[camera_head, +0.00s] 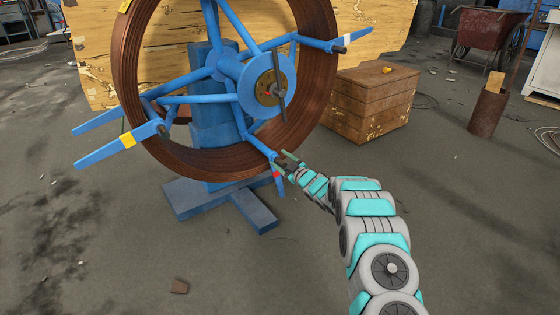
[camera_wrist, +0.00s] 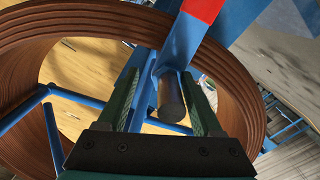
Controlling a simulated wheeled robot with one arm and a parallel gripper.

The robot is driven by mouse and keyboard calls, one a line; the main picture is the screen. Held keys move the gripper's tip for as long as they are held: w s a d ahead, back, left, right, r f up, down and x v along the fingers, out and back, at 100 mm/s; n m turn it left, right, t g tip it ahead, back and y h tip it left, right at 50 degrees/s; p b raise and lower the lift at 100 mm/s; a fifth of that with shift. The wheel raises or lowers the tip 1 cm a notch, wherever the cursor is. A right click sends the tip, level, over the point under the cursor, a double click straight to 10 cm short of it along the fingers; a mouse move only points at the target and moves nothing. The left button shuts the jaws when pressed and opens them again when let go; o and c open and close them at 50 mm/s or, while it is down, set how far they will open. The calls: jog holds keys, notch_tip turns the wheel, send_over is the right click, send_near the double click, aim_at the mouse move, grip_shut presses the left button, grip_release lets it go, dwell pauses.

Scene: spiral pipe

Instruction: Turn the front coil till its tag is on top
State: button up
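A large brown coil (camera_head: 128,75) hangs upright on a blue spoked reel (camera_head: 232,72) with a round hub disc (camera_head: 273,87) on a blue stand (camera_head: 205,150). My gripper (camera_head: 286,160) is at the coil's lower right edge, by the red-banded arm. In the wrist view the fingers (camera_wrist: 160,95) are apart, with that arm's dark peg (camera_wrist: 172,100) between them; contact cannot be told.
A wooden crate (camera_head: 372,105) stands right of the reel and a wooden board (camera_head: 95,60) behind it. A rusty pipe (camera_head: 487,112) and wheelbarrow (camera_head: 490,28) are farther right. The stand's foot (camera_head: 250,210) spreads over the floor. The front floor is mostly clear.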

jog(key=shift+s+d, duration=0.1)
jog(key=shift+d, duration=0.2)
jog(key=v, duration=0.7)
jog(key=shift+s, duration=0.2)
dwell(0.4)
jog(key=v, duration=0.9)
jog(key=shift+d+b, duration=0.15)
jog(key=shift+b, duration=0.25)
dwell(0.7)
dwell(1.2)
